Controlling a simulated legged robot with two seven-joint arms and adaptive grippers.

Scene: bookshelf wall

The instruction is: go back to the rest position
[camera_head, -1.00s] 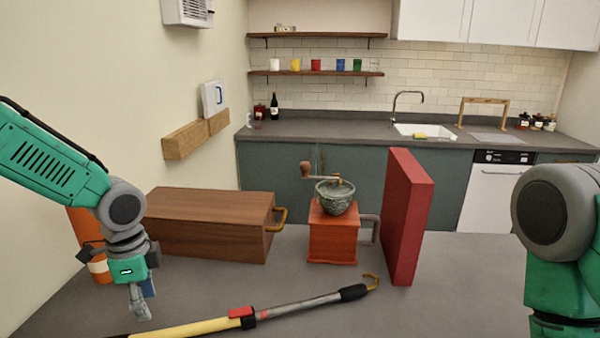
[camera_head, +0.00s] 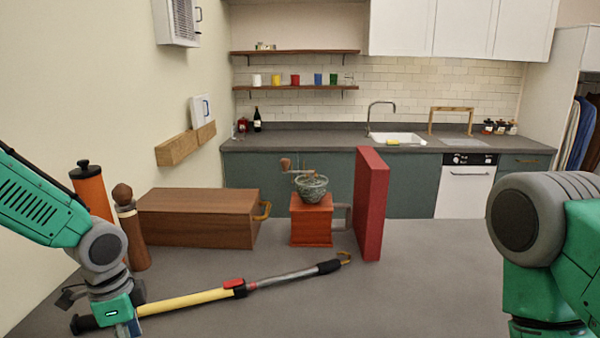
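My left arm (camera_head: 98,250) comes in from the left and hangs downward. My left gripper (camera_head: 128,329) is at the bottom edge, over the near left of the counter, partly cut off. I see nothing held in it, but its finger opening cannot be made out. My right arm (camera_head: 545,250) shows at the right with its elbow bent downward; its gripper is below the picture.
A yellow-and-grey grabber pole (camera_head: 285,279) lies near my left gripper. Behind are an orange canister (camera_head: 92,190), a wooden mill (camera_head: 131,229), a wooden box (camera_head: 195,225), a coffee grinder (camera_head: 312,224) and a red panel (camera_head: 370,205). The counter's right middle is clear.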

